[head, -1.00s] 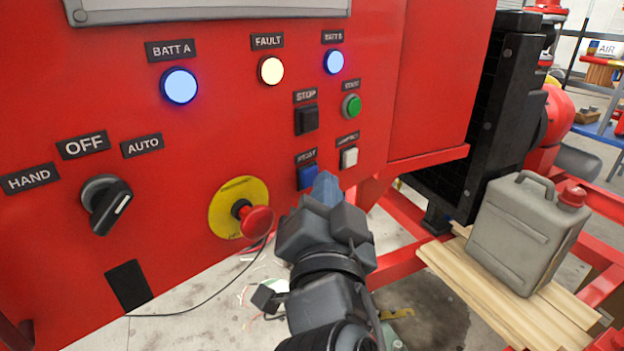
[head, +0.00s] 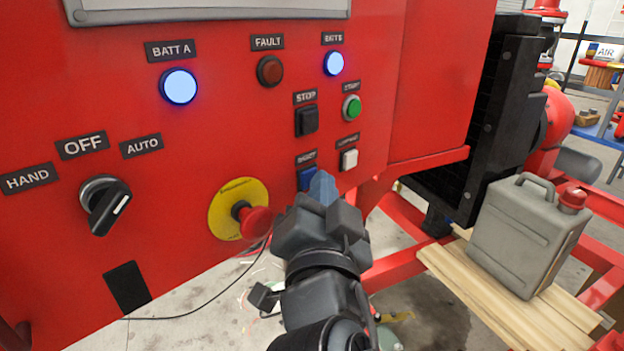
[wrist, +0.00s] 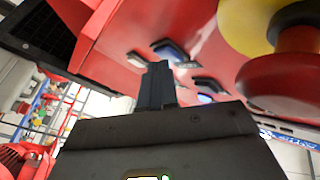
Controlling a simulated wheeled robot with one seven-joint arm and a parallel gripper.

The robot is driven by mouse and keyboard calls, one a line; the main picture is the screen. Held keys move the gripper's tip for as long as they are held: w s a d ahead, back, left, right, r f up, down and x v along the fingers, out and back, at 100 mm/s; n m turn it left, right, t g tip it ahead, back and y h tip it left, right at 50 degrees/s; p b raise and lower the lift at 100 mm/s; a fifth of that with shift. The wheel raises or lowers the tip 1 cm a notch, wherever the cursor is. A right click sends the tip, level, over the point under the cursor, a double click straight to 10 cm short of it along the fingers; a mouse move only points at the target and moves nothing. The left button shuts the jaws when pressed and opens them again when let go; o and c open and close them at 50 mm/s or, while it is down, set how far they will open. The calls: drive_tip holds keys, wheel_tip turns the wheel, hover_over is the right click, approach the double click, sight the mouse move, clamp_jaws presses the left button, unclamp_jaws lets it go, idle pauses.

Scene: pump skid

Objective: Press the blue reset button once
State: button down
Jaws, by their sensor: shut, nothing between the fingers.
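The blue reset button (head: 305,179) is on the red panel, under its label and below the black stop button (head: 306,121). My gripper (head: 323,187) is shut and empty. In the head view its fingertips overlap the button's lower right side and hide part of it. In the wrist view the shut fingers (wrist: 156,84) point up towards a bluish button (wrist: 172,50); I cannot tell whether they touch it. The fault lamp (head: 270,71) is dark. The BATT A lamp (head: 179,87) and BATT B lamp (head: 333,63) glow blue.
A red mushroom emergency stop (head: 255,222) on a yellow disc sits left of my gripper. A white button (head: 348,159) and a green start button (head: 352,108) are close by on the right. A black selector knob (head: 106,206) is far left. A grey jerrycan (head: 525,232) stands on planks.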

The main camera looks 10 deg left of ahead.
idle(0.5)
drive_tip(key=shift+s+d, duration=0.45)
drive_tip(key=shift+d, duration=0.15)
drive_tip(key=shift+s+d, duration=0.75)
drive_tip(key=shift+d, duration=0.3)
drive_tip(key=shift+s+d, duration=0.75)
drive_tip(key=shift+d, duration=0.25)
drive_tip(key=s+d+f+n+g, duration=0.1)
drive_tip(key=s+d+f, duration=0.3)
drive_tip(key=s+f, duration=0.35)
drive_tip(key=s+d+f+n+g, duration=0.1)
drive_tip(key=s+d+f+g, duration=0.1)
drive_tip(key=s+d+f, duration=0.45)
drive_tip(key=s+d+f+n+h, duration=0.1)
drive_tip(key=s+d, duration=0.4)
drive_tip(key=s, duration=0.5)
drive_tip(key=s+d+f+n+g+h, duration=0.1)
drive_tip(key=s+d+f+n, duration=0.1)
drive_tip(key=s+d, duration=0.4)
drive_tip(key=s+f, duration=0.1)
drive_tip(key=s, duration=0.4)
drive_tip(key=shift+f+n+g+h, duration=0.25)
drive_tip(key=shift+n+g+h, duration=0.05)
drive_tip(key=shift+n+h, duration=0.1)
